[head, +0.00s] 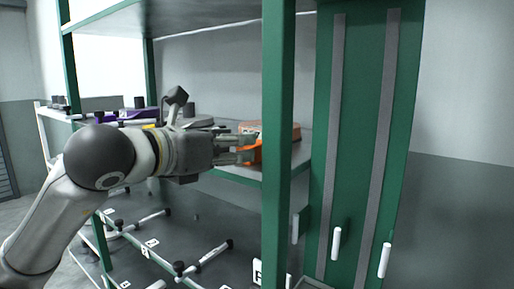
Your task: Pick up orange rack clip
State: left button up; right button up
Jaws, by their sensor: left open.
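An orange clip (253,152) shows on the grey shelf of a green-framed rack, right at the fingertips of my left gripper (243,149). The gripper reaches in from the left with its fingers pointing right, open around or just beside the clip; which of these I cannot tell. Part of the clip is hidden by the fingers and the green post. A brownish-orange block (285,131) lies just behind the clip, also partly hidden by the post. My right gripper is not in view.
A green post (278,110) stands upright directly right of my gripper. A green panel (350,120) with grey strips and white handles stands to the right. A purple item (139,113) lies on the left. Below are bars with black ends (205,256).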

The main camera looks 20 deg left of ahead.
aim_at(258, 148)
pick_arm(q)
jog(key=p+x, duration=0.2)
jog(key=x, duration=0.4)
jog(key=shift+d, duration=0.2)
jog(key=shift+s, duration=0.15)
jog(key=c, duration=0.8)
